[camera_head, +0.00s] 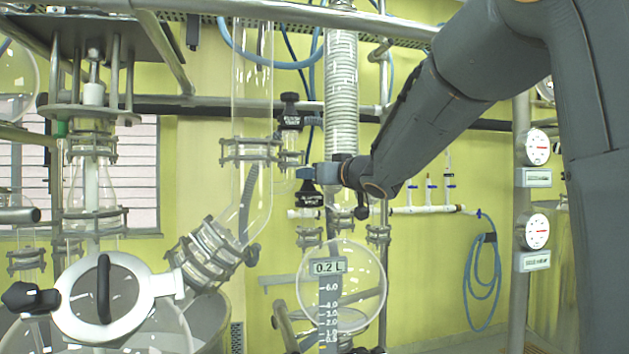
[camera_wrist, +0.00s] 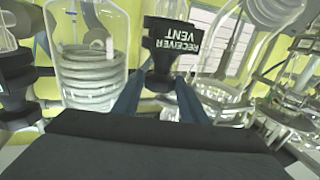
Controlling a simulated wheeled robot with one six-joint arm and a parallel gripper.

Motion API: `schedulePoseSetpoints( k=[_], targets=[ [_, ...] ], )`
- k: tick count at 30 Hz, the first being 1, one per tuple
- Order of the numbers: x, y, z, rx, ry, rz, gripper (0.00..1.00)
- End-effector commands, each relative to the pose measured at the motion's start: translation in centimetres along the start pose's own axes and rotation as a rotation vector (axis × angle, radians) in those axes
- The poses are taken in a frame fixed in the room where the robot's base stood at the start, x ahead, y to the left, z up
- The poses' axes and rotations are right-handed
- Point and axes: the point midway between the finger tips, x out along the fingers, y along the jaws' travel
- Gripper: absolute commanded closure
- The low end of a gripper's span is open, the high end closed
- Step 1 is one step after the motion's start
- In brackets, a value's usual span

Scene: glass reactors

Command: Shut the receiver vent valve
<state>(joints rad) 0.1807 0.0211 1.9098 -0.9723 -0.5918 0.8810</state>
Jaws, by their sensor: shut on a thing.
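The receiver vent valve shows in the wrist view as a black knob with a white "RECEIVER VENT" label (camera_wrist: 174,45). In the head view its black handle (camera_head: 309,197) sits low on the glass line, left of the coiled condenser. My gripper (camera_head: 308,174) reaches in from the right, its fingers at the top of this handle. In the wrist view the two blue-grey fingers of my gripper (camera_wrist: 163,92) stand on either side of the knob's narrower lower part, shut on it. The knob's inner stem is hidden.
A similar black valve knob (camera_head: 290,112) sits just above. The coiled condenser (camera_head: 341,90) stands close on the right, and the round receiver flask marked 0.2 L (camera_head: 368,290) hangs below. Glass pipework (camera_head: 252,110) is close on the left. Gauges (camera_head: 537,148) stand at far right.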

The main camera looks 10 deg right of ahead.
Motion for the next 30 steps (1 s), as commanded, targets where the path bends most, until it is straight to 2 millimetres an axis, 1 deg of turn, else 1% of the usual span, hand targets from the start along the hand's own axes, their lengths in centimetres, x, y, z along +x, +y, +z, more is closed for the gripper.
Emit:
schedulePoseSetpoints(
  k=[2,30],
  targets=[
    [0.06,-0.12,-0.32,-0.003,0.009,0.021,0.84],
    [0.2,-0.19,-0.54,-0.007,0.016,0.206,0.84]
  ],
)
